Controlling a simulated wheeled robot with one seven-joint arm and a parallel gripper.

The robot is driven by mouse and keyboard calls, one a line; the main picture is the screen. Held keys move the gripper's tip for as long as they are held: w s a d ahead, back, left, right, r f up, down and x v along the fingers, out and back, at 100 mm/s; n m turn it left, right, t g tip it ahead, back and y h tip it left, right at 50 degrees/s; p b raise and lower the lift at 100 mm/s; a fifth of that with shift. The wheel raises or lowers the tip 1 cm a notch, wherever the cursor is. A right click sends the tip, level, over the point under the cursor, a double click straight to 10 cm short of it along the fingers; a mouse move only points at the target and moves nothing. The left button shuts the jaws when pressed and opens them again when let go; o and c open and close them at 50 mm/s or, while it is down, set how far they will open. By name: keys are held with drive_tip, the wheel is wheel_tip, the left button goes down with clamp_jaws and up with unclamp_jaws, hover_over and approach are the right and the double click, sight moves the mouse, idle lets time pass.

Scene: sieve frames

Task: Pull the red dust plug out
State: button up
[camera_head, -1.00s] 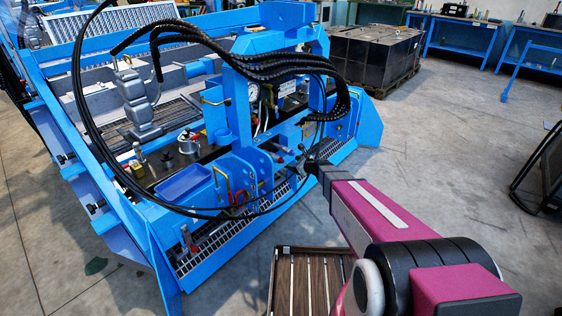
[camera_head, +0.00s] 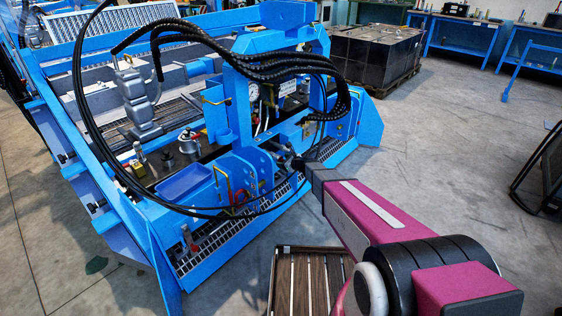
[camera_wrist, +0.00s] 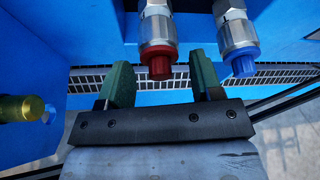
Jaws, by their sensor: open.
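The red dust plug (camera_wrist: 160,63) sits on the end of a metal hydraulic fitting in the wrist view, near the top centre. My gripper (camera_wrist: 163,78) is open, with one green finger to the left of the red plug and the other to its right. Neither finger visibly touches it. In the head view my gripper (camera_head: 298,164) is at the front of the blue machine (camera_head: 240,90), small and partly hidden by my arm. I cannot make out the red plug there.
A second fitting with a blue plug (camera_wrist: 243,65) is close to the right finger. A brass fitting (camera_wrist: 20,108) is at the left. Black hoses (camera_head: 270,60) arch over the machine. A wooden pallet (camera_head: 310,280) lies on the floor in front.

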drive_tip(key=c, duration=1.1)
drive_tip(key=shift+o, duration=0.2)
drive_tip(key=shift+s+d, duration=0.15)
drive_tip(key=shift+s+d, duration=0.5)
drive_tip(key=shift+d, duration=0.15)
drive_tip(key=shift+s+d, duration=0.45)
drive_tip(key=shift+d, duration=0.2)
